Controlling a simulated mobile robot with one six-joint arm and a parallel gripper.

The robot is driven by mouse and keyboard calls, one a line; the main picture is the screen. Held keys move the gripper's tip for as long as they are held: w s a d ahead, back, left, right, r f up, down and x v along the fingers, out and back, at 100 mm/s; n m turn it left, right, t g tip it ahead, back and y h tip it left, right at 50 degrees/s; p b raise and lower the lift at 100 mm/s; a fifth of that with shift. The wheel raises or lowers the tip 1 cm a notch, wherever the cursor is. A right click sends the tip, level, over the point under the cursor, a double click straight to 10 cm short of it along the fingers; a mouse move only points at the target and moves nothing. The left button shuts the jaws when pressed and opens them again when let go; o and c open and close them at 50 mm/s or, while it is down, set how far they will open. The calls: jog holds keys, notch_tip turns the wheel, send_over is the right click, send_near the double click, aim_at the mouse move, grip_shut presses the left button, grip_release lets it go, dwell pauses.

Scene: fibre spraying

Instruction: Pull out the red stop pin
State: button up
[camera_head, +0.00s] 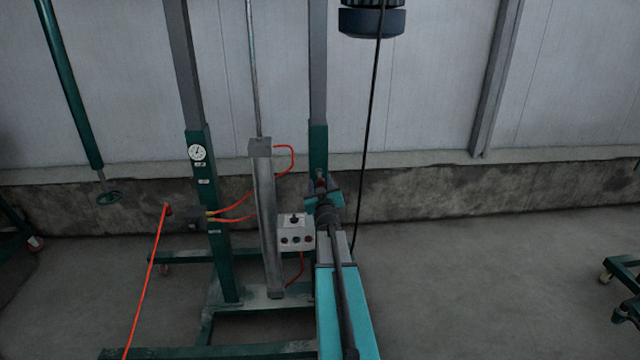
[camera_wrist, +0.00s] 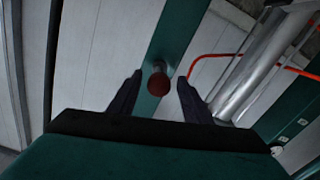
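The red stop pin (camera_wrist: 158,82) shows its round, dark red knob in the wrist view. It sticks out from a green post (camera_wrist: 179,28). My gripper (camera_wrist: 158,77) is open, with one dark finger on each side of the knob. A gap shows between the knob and each finger, so neither appears to touch it. In the head view my gripper (camera_head: 322,197) is at the right green post (camera_head: 318,143) of the frame. A small red spot there seems to be the pin, mostly hidden by my gripper and arm.
A grey cylinder (camera_head: 266,215) and a white control box (camera_head: 296,233) stand just left of my arm. Orange hoses (camera_head: 233,207) run between the cylinder and the left post, which carries a gauge (camera_head: 197,152).

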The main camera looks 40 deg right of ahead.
jog(key=shift+w+d, duration=0.1)
dwell(0.3)
jog(key=b+v, duration=0.2)
jog(key=v, duration=1.2)
dwell(0.4)
jog(key=shift+w, duration=0.1)
dwell(0.4)
